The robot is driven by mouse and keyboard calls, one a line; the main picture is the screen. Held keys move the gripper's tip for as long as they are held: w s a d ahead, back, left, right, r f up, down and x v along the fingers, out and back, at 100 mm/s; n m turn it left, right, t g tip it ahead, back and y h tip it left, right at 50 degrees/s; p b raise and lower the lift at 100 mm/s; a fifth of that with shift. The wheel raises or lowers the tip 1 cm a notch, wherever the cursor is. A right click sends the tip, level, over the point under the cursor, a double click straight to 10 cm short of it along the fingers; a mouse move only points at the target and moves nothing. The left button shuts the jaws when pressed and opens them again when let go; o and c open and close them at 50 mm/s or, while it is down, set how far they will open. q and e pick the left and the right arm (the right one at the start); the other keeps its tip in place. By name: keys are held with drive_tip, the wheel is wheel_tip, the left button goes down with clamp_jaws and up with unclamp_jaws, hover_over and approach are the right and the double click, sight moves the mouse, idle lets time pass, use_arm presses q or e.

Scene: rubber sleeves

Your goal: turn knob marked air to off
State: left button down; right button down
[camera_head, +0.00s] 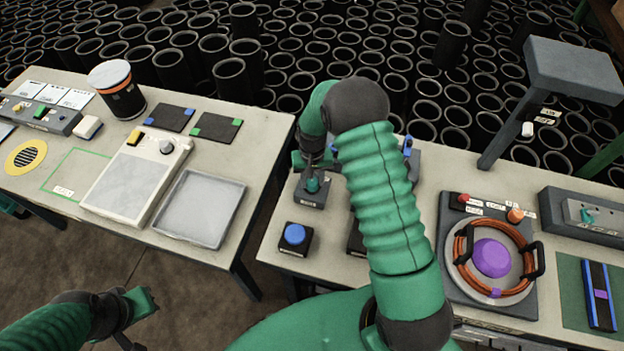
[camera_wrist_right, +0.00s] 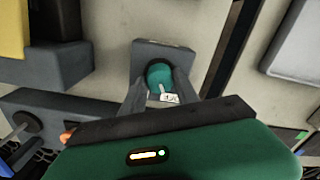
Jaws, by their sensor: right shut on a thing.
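A teal knob (camera_head: 313,184) sits on a small grey box (camera_head: 309,200) near the left end of the right-hand table. My right gripper (camera_head: 315,170) reaches down onto this knob and is shut on it. In the right wrist view the teal knob (camera_wrist_right: 158,74) is between the two grey fingers, on top of the grey box (camera_wrist_right: 178,49). A small white label there is too small to read, so I cannot tell the word "air" or the knob's setting. My left gripper (camera_head: 143,302) hangs low at the left, away from the tables; its opening is unclear.
A blue button box (camera_head: 295,236) stands just in front. My right arm hides the table's middle. Farther right are a coiled orange hose (camera_head: 463,262) around a purple knob and a grey box (camera_head: 588,217) with another teal part. A gap separates the two tables. Black sleeves fill the background.

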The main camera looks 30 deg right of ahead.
sight(312, 181)
drive_tip(key=shift+w+r, duration=0.15)
drive_tip(key=c, duration=1.3)
unclamp_jaws()
drive_tip(key=o, duration=0.4)
wheel_tip(312, 181, up, 16)
drive_tip(key=shift+r+b, duration=0.25)
drive_tip(key=shift+b, duration=0.7)
drive_tip(key=s+a+f+n+t, duration=0.1)
drive_tip(key=s+a, duration=0.3)
drive_tip(key=s, duration=0.1)
drive_tip(key=s+a+f+n, duration=0.1)
drive_tip(key=s+a+n, duration=0.1)
drive_tip(key=s, duration=0.3)
drive_tip(key=s+a+f+n+t, duration=0.1)
drive_tip(key=s+a+n, duration=0.1)
drive_tip(key=s+a, duration=0.3)
drive_tip(key=shift+s+a+f+t, duration=0.3)
drive_tip(key=shift+s, duration=0.2)
